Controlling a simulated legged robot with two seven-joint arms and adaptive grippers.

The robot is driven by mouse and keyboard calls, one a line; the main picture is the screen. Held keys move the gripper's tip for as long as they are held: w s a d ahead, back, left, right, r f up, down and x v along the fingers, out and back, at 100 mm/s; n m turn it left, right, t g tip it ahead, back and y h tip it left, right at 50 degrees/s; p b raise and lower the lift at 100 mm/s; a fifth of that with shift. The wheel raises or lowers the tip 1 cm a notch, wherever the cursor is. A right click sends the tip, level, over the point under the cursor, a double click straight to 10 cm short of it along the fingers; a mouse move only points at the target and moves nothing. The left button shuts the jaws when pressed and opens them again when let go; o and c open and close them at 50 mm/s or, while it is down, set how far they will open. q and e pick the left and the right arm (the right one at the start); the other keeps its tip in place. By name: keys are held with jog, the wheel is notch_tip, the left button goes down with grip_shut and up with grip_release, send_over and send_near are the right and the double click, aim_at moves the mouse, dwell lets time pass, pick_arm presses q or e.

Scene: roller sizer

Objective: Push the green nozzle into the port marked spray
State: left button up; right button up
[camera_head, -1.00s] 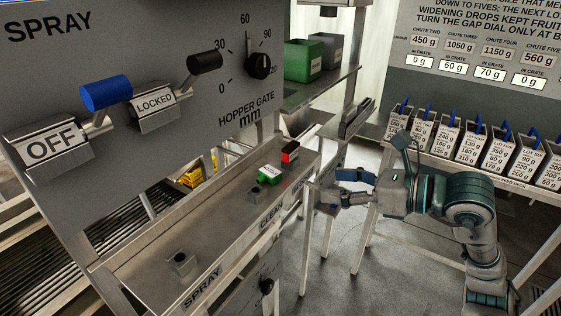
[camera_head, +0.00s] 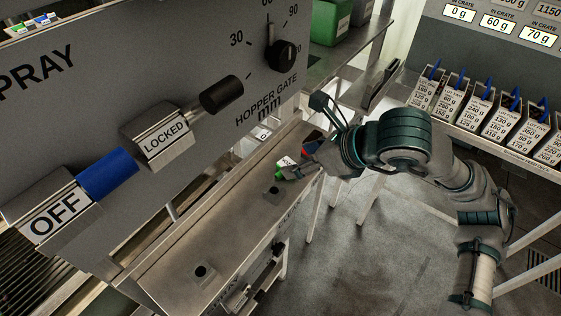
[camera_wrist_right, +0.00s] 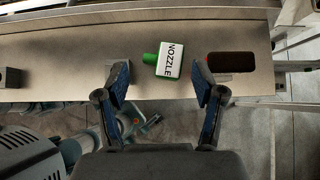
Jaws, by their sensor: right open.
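The green nozzle (camera_head: 283,163), with a white label, lies on the grey metal shelf below the panel. It also shows in the right wrist view (camera_wrist_right: 170,60), lettered NOZZLE, its narrow green end pointing left. My right gripper (camera_wrist_right: 163,88) is open; its two fingers stand on either side of the nozzle's near side, apart from it. In the head view my right gripper (camera_head: 304,164) partly covers the nozzle. The spray port (camera_head: 202,271) is a small block with a dark hole at the shelf's near end; the SPRAY lettering below it is partly cut off. My left gripper is not seen.
A black and red piece (camera_wrist_right: 230,62) lies close to the right of the nozzle in the wrist view. Another port block (camera_head: 272,194) stands between nozzle and spray port. The panel with its blue OFF lever (camera_head: 108,175) rises behind the shelf. The shelf between ports is bare.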

jog(key=shift+w+a+f, duration=0.15)
jog(key=shift+w+f, duration=0.1)
jog(key=shift+f, duration=0.1)
jog(key=shift+s+d+f, duration=0.1)
jog(key=shift+d+f, duration=0.25)
jog(key=shift+d, duration=0.2)
jog(key=f+p, duration=0.1)
jog(key=w+f+p, duration=0.1)
jog(key=shift+w+a+f, duration=0.2)
jog(key=shift+a+f, duration=0.15)
jog(key=shift+a, duration=0.05)
jog(key=a, duration=0.1)
jog(key=a+f, duration=0.1)
jog(key=shift+w+a, duration=0.35)
jog(key=shift+a, duration=0.25)
jog(key=c, duration=0.6)
jog(key=shift+s+d+r, duration=0.1)
jog(key=shift+d, duration=0.45)
jog(key=shift+c, duration=0.2)
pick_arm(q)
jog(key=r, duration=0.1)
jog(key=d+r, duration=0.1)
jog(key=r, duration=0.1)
pick_arm(e)
jog(key=shift+d, duration=0.4)
